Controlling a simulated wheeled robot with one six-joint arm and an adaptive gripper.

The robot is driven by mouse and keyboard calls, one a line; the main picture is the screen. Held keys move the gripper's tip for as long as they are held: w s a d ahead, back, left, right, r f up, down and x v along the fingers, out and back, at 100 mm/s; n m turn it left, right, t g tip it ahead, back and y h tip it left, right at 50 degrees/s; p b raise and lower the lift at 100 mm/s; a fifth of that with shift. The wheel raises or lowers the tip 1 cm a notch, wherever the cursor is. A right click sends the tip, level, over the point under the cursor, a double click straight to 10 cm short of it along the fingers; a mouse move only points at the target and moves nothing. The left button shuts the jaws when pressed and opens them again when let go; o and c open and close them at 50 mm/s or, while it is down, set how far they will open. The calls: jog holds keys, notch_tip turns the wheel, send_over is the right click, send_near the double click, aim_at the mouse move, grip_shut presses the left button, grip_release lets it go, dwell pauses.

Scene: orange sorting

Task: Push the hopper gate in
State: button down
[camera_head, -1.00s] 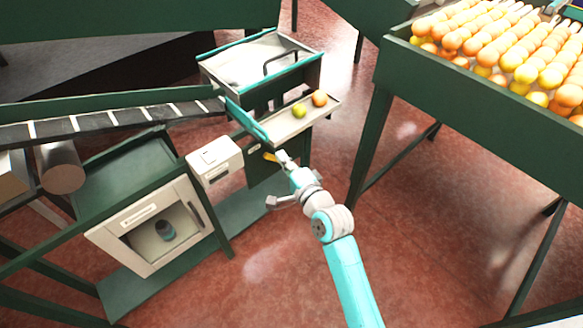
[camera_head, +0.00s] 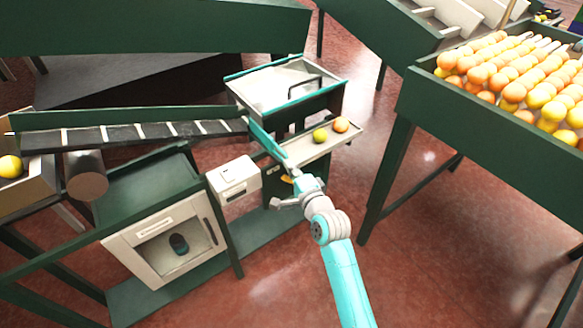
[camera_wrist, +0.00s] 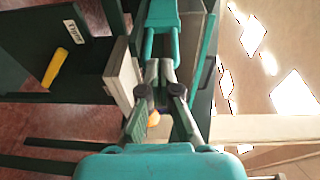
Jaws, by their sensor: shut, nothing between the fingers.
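The hopper (camera_head: 262,92), a pale tray with teal edges and a black handle (camera_head: 305,85), stands upper middle in the head view. A long teal bar (camera_head: 265,138) slopes down from it beside a pale shelf. I cannot tell for sure which part is the gate. In the wrist view a teal U-shaped piece (camera_wrist: 162,18) lies just beyond the fingertips; contact is unclear. My gripper (camera_head: 294,170) is at the bar's lower end, and its fingers (camera_wrist: 160,76) are shut and empty. A yellow handle (camera_head: 287,178) shows beside it, and also in the wrist view (camera_wrist: 55,69).
Two fruits (camera_head: 320,135) sit on the pale shelf (camera_head: 303,151). A white box (camera_head: 234,178) and a dark conveyor (camera_head: 130,133) lie to the left. A green bin of oranges (camera_head: 490,125) stands right. Red floor is open at lower right.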

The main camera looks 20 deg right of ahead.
aim_at(271, 145)
jog(key=w+a, duration=0.1)
jog(key=w, duration=0.1)
jog(key=w+a, duration=0.1)
jog(key=w, duration=0.5)
jog(key=shift+w+a, duration=0.25)
jog(key=shift+a, duration=0.15)
jog(key=shift+w+r, duration=0.2)
jog(key=shift+a, duration=0.1)
